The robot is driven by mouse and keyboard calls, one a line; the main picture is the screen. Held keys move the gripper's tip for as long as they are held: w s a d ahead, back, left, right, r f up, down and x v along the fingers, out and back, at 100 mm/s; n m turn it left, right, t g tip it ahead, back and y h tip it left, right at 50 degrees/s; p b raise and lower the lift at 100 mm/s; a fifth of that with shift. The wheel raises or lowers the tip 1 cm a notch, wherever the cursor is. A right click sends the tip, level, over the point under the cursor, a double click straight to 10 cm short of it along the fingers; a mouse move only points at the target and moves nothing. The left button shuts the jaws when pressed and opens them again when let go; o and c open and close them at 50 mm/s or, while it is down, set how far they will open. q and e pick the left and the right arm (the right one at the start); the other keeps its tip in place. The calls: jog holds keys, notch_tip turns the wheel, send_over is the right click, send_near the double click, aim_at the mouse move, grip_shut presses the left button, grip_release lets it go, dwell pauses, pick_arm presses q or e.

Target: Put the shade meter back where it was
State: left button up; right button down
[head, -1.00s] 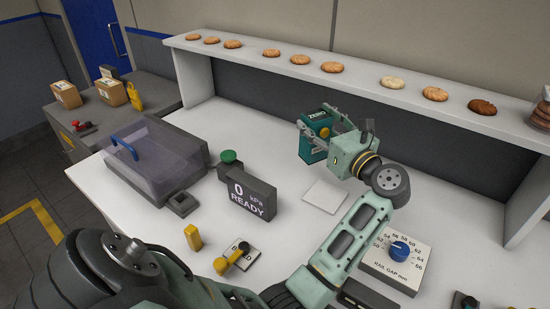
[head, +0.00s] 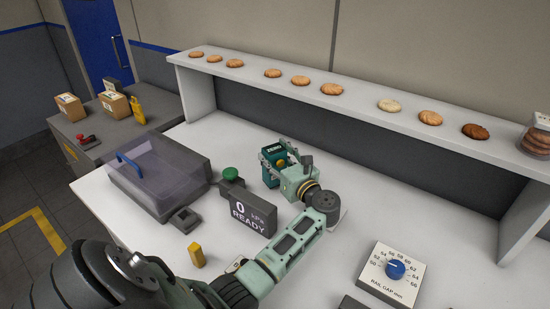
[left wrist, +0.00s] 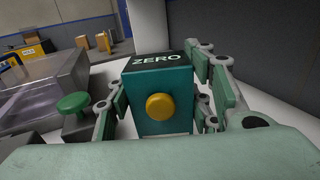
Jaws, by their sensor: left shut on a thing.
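The shade meter appears to be the teal box (head: 270,172) with a dark top marked ZERO and a yellow button. It stands upright near the middle of the white table, right of the green-knobbed unit. My left gripper (head: 284,164) is shut on it. In the left wrist view, the gripper's fingers (left wrist: 160,112) lie along both sides of the teal box (left wrist: 146,84), with the yellow button facing the camera. I cannot tell whether its base touches the table. A pale square pad (head: 336,215) is mostly hidden behind my left arm. My right gripper is out of view.
The READY display (head: 247,211) and green button (head: 230,173) stand close left of the box. A clear-lidded case (head: 150,180) is further left. A rail gap dial (head: 393,275) is at front right. A raised shelf (head: 360,97) with biscuits runs along the back.

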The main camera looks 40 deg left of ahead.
pick_arm(q)
jog(key=shift+a+f, duration=0.1)
jog(key=shift+f, duration=0.8)
jog(key=o, duration=1.6)
jog(key=shift+o, duration=0.2)
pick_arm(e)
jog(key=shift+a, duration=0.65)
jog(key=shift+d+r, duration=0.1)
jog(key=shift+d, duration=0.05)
pick_arm(q)
jog(key=shift+r, duration=0.2)
jog(key=b+v, duration=0.1)
jog(key=v, duration=1.1)
jog(key=shift+b, duration=0.35)
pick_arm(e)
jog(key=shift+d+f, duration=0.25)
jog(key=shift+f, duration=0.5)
